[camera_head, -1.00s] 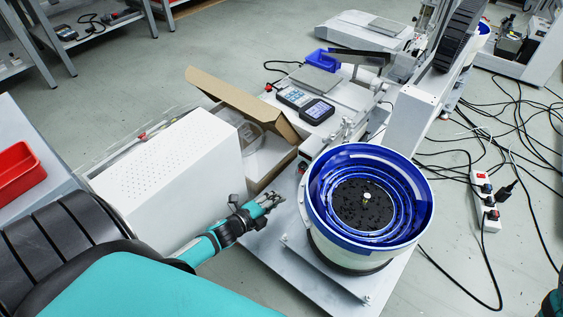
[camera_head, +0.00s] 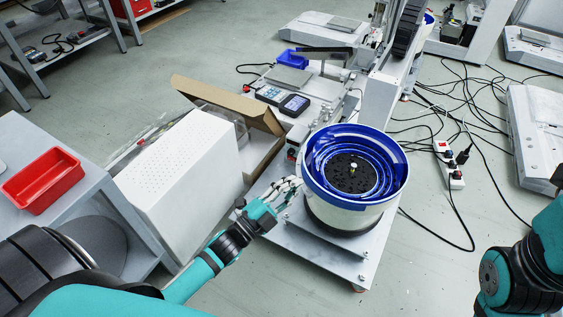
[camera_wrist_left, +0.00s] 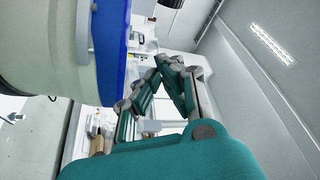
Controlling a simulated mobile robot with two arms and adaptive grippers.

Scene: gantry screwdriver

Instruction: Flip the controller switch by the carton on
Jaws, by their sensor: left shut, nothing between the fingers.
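The open brown carton (camera_head: 262,118) stands beside a white perforated case (camera_head: 180,165). A small unit with a red spot (camera_head: 292,153) sits between the carton and the blue-rimmed bowl feeder (camera_head: 330,205); its switch is too small to make out. My left gripper (camera_head: 297,182) is at the near left side of the bowl, just nearer than that unit. Its fingers (camera_wrist_left: 160,68) meet at the tips and hold nothing; in the left wrist view the bowl (camera_wrist_left: 85,50) is close on the left. I cannot tell whether the fingers touch anything. My right gripper is out of view.
Two handheld display units (camera_head: 282,99) and a blue bin (camera_head: 292,59) lie on the bench behind the carton. A red tray (camera_head: 42,180) is at left. Cables and a power strip (camera_head: 449,165) lie on the floor at right.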

